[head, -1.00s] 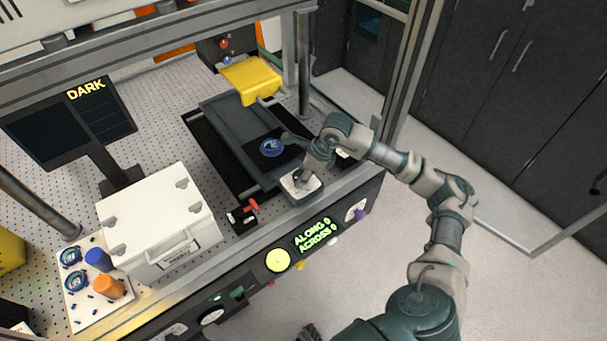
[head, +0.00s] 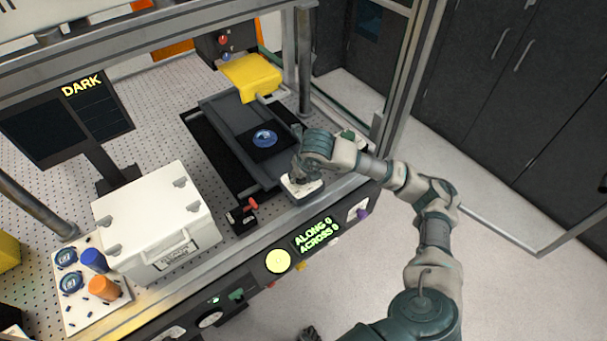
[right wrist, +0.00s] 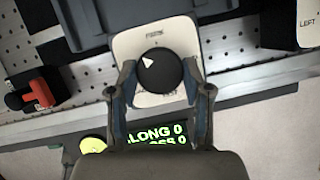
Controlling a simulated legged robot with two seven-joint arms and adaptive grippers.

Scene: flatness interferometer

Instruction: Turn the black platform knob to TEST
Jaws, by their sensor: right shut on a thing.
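The black platform knob (right wrist: 160,72) sits on a white label plate (right wrist: 190,36) in the right wrist view. Its white pointer is aimed up and to the left. Small lettering at the plate's top edge is too blurred to read surely. My right gripper (right wrist: 159,76) is shut on the knob, one finger on each side. In the head view my right gripper (head: 300,181) is over the white plate (head: 303,190) at the bench's front edge and hides the knob. A dark tip at the bottom edge may be my left gripper (head: 310,334); its jaws cannot be made out.
A red-handled black switch (head: 243,213) stands left of the plate. Behind is the grey platform (head: 228,112) with a blue disc (head: 265,138). A white case (head: 150,215) stands on the left. A post (head: 303,65) rises behind. The panel display (head: 315,234) reads ALONG 0, ACROSS 0.

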